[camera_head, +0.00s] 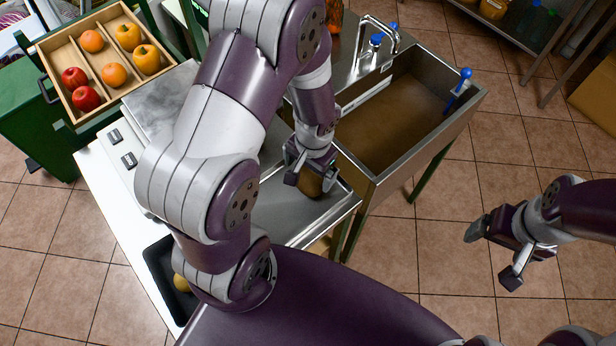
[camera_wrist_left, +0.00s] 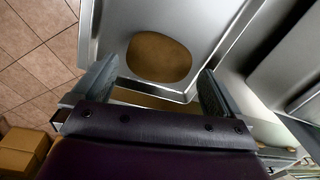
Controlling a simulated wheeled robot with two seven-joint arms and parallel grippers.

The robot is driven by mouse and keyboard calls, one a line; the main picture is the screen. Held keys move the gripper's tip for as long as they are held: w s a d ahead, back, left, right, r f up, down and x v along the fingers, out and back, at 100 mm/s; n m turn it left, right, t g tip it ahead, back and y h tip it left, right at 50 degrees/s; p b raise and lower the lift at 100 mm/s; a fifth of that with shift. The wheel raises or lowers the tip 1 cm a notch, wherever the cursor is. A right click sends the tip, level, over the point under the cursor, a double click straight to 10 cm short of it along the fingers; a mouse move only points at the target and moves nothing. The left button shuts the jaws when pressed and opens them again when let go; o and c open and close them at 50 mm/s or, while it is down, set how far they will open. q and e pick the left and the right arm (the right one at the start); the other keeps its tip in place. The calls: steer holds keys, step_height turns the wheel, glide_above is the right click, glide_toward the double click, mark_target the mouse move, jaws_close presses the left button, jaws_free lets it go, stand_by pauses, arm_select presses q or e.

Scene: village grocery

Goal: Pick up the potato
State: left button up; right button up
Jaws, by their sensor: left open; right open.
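The potato (camera_head: 311,184) is a brown rounded thing in the metal tray beside the sink, partly covered by my left gripper in the head view. In the left wrist view the potato (camera_wrist_left: 158,57) is a smooth brown oval on the grey metal, near the tray's edge. My left gripper (camera_head: 310,177) is open and points down over it. In the wrist view its fingers (camera_wrist_left: 155,85) stand apart, left and right of the potato, with gaps on both sides. My right gripper (camera_head: 493,253) is open and empty, over the floor at the right.
The metal tray (camera_head: 283,205) adjoins a deep sink (camera_head: 398,115) with a tap (camera_head: 378,38). A wooden crate (camera_head: 52,52) of fruit and peppers stands upper left. A black tray (camera_head: 157,258) holds a yellowish item (camera_head: 181,283), partly hidden by my arm. Floor at right is free.

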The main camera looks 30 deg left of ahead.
mark_target(307, 177)
arm_select(q)
step_height(307, 177, down, 4)
steer(key=shift+s+r+b, duration=0.1)
steer(key=shift+s+b, duration=0.05)
steer(key=shift+b, duration=0.3)
steer(key=shift+s, duration=0.15)
steer(key=shift+a, duration=0.2)
steer(key=shift+c, duration=0.3)
steer(key=shift+w, duration=0.2)
steer(key=c, duration=0.8)
steer(key=shift+s+d, duration=0.1)
